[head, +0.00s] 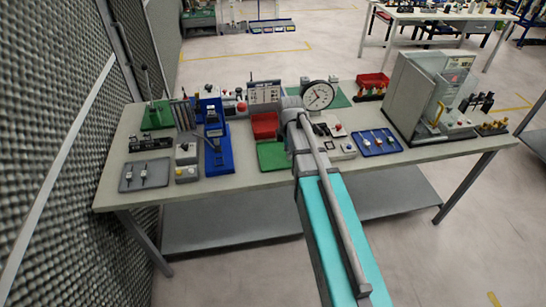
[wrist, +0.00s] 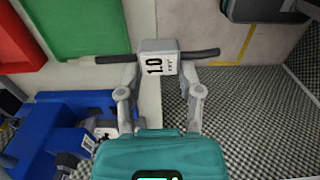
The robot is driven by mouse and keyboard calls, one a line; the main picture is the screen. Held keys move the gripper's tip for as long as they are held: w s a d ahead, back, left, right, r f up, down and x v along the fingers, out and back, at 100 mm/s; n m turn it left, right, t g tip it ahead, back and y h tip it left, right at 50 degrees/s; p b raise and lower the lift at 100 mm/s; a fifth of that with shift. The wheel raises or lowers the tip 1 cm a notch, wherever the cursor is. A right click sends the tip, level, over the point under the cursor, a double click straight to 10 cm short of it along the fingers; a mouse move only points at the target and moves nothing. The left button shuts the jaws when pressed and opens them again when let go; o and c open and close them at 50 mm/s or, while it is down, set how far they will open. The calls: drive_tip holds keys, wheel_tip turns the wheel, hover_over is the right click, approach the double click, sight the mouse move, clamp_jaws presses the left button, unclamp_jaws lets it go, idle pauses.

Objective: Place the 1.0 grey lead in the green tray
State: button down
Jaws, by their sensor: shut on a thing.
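The 1.0 grey lead (wrist: 157,62) is a light grey block marked "1.0" with a black stem out of each side. My gripper (wrist: 158,88) is shut on it, with a finger on each side of the block. In the wrist view the lead is over the table's edge. The green tray (wrist: 85,25) is at the upper left there, apart from the block; the left stem reaches near its lower border. In the head view the green tray (head: 272,156) lies at the table's front, left of my arm. My arm hides the lead in that view.
A red bin (head: 265,126) stands behind the green tray. A blue stand (head: 218,157) is to its left. A grey tray (head: 131,181) and a blue tray (head: 389,151) hold small parts.

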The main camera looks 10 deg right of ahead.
drive_tip(key=shift+d+f+b, duration=0.35)
drive_tip(key=shift+d, duration=0.4)
drive_tip(key=b, duration=0.4)
approach(274, 159)
drive_tip(key=s+d+r, duration=0.1)
drive_tip(key=s+r, duration=0.1)
drive_tip(key=s, duration=0.2)
drive_tip(key=w+f+b, duration=0.3)
drive_tip(key=f+b, duration=0.1)
drive_tip(key=shift+a, duration=0.3)
drive_tip(key=shift+w+a+f+b, duration=0.15)
drive_tip(key=shift+w+f+b, duration=0.25)
drive_tip(key=shift+w+b, duration=0.1)
